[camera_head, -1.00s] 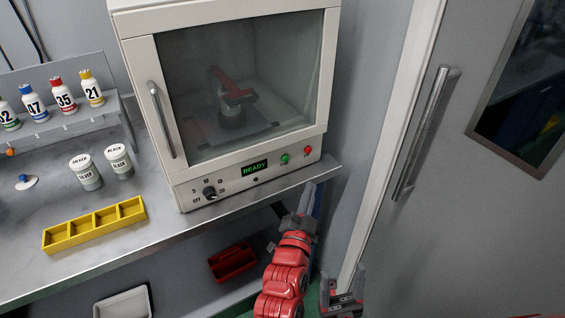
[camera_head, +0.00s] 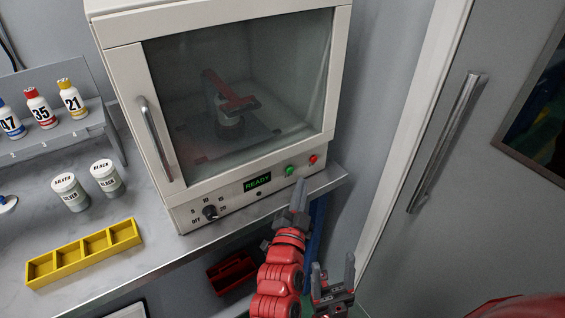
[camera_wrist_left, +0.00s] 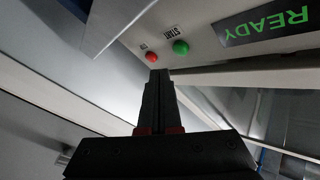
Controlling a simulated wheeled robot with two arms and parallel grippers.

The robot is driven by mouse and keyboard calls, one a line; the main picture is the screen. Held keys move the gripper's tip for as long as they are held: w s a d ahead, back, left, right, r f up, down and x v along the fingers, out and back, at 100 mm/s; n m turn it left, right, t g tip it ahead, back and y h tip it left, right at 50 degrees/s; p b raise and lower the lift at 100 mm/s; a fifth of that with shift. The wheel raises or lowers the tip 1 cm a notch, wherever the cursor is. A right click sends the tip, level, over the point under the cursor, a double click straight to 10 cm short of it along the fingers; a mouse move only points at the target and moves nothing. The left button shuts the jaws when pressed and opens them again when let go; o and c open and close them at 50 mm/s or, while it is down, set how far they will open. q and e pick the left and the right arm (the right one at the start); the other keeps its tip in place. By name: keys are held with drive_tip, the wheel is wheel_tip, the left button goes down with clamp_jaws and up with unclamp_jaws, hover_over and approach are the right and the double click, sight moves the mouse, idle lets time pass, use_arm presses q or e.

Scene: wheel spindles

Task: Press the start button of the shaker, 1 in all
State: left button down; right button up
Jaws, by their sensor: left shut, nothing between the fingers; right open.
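The shaker (camera_head: 182,200) is a white cabinet with a glass door, standing on the bench. Its front panel has a green display reading READY (camera_head: 257,181), a green start button (camera_head: 290,170) and a red button (camera_head: 313,160). My left gripper (camera_head: 300,184) is shut and empty, just below and in front of the green button, apart from it. The left wrist view shows the green button (camera_wrist_left: 181,47) and the red button (camera_wrist_left: 152,57) beyond the shut fingertips (camera_wrist_left: 159,72). My right gripper (camera_head: 334,278) is open and empty, lower and to the right.
A dial (camera_head: 210,212) is on the panel's left. A yellow divided tray (camera_head: 84,254), two white jars (camera_head: 70,192) and a rack of numbered bottles (camera_head: 41,108) are on the bench at left. A red bin (camera_head: 232,272) is below. A door with a long handle (camera_head: 443,143) is at right.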

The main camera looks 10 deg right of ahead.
sight(290, 170)
use_arm(q)
drive_tip(key=shift+w+a, duration=0.35)
drive_tip(key=shift+w, duration=0.4)
drive_tip(key=shift+w, duration=0.2)
idle(1.4)
drive_tip(key=shift+w+a, duration=0.1)
drive_tip(key=shift+w, duration=0.1)
